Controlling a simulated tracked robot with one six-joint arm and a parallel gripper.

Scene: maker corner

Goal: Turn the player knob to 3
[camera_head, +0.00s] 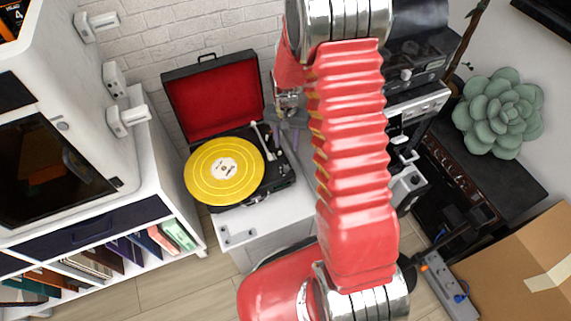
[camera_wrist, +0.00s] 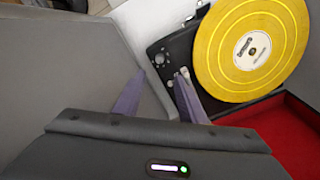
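The record player (camera_head: 240,130) is an open black case with a red-lined lid and a yellow record (camera_head: 224,170) on its platter. In the wrist view the yellow record (camera_wrist: 250,50) lies at upper right. A small round silver knob (camera_wrist: 159,59) shows on the black deck of the record player (camera_wrist: 172,48); its pointer and numbers are too small to read. My gripper (camera_wrist: 160,76) is open, with its two purple fingers apart and nothing visible between them.
The player stands on a white cabinet top (camera_head: 265,220). A white shelf unit with books (camera_head: 150,200) is at left. Black and silver machines (camera_head: 415,80) stand to the right behind my arm. A cardboard box (camera_head: 520,265) and power strip (camera_head: 447,287) are at lower right.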

